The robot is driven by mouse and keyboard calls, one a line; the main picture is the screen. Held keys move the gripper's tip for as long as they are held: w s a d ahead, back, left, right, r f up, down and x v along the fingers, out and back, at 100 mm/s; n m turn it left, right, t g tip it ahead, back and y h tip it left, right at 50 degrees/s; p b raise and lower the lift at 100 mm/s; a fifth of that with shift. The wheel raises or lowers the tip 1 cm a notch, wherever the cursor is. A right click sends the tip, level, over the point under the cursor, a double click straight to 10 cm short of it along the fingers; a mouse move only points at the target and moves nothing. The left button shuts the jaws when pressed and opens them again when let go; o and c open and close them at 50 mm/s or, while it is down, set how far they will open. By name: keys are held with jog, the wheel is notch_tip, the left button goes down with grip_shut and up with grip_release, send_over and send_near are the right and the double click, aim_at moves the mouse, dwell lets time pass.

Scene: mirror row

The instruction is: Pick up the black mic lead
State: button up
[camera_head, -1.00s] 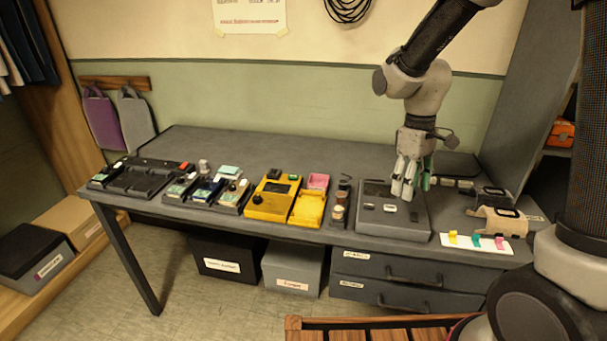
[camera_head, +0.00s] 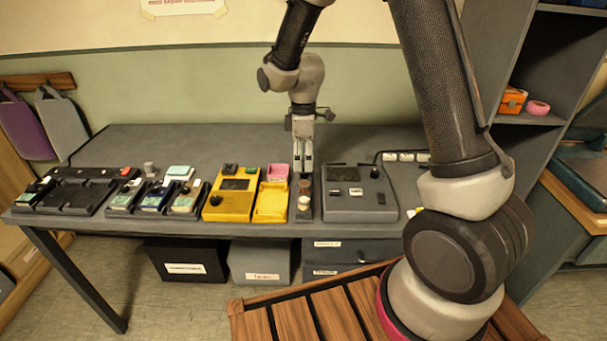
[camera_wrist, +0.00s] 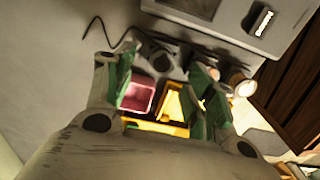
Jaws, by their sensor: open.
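A thin black cord, which looks like the mic lead (camera_wrist: 96,22), lies bent on the grey table at the upper left of the wrist view. Its far end runs toward dark items beside the grey box, and I cannot tell where it stops. My gripper (camera_head: 303,165) points down over the table, between the pink tray and the grey box. In the wrist view my gripper (camera_wrist: 168,92) is open, with green-lined fingers apart and nothing held between them. The cord lies outside the fingers. In the head view I cannot clearly make it out.
A grey box (camera_head: 357,207) stands right of my gripper. Yellow units (camera_head: 230,207) and a pink tray (camera_head: 277,171) stand left. Small jars (camera_head: 304,203) stand in a narrow row in front. My own arm hides the table's right part. The table's back strip (camera_head: 220,143) is mostly clear.

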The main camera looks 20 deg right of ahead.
aim_at(304, 169)
notch_tip(304, 169, down, 4)
jog(key=shift+s+d+f, duration=0.1)
jog(key=shift+s+f, duration=0.05)
jog(key=c, duration=1)
jog(key=shift+c, duration=0.2)
notch_tip(304, 169, up, 10)
jog(key=shift+f, duration=3.75)
jog(key=shift+f, duration=0.25)
